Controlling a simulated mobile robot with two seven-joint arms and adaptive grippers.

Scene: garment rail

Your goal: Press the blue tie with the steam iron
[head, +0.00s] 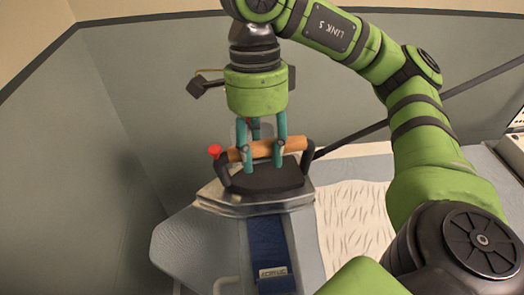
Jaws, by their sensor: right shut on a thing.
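The steam iron (258,196) has a silver soleplate, a dark top and a wooden handle with a red knob at its left end. My right gripper (264,160) comes down from above and is shut on the wooden handle. The blue tie (267,247) lies lengthwise on the ironing board, with a label reading "ACRYLIC" near its lower end. The iron is over the tie's upper part and hides it; I cannot tell if its sole touches the cloth. My left gripper is out of view.
The pale blue ironing board (190,245) narrows to the left. A white patterned cloth (352,215) lies right of the tie. A dark rod runs diagonally behind the iron. A white device (512,148) stands at the right edge. Grey panels enclose the left and back.

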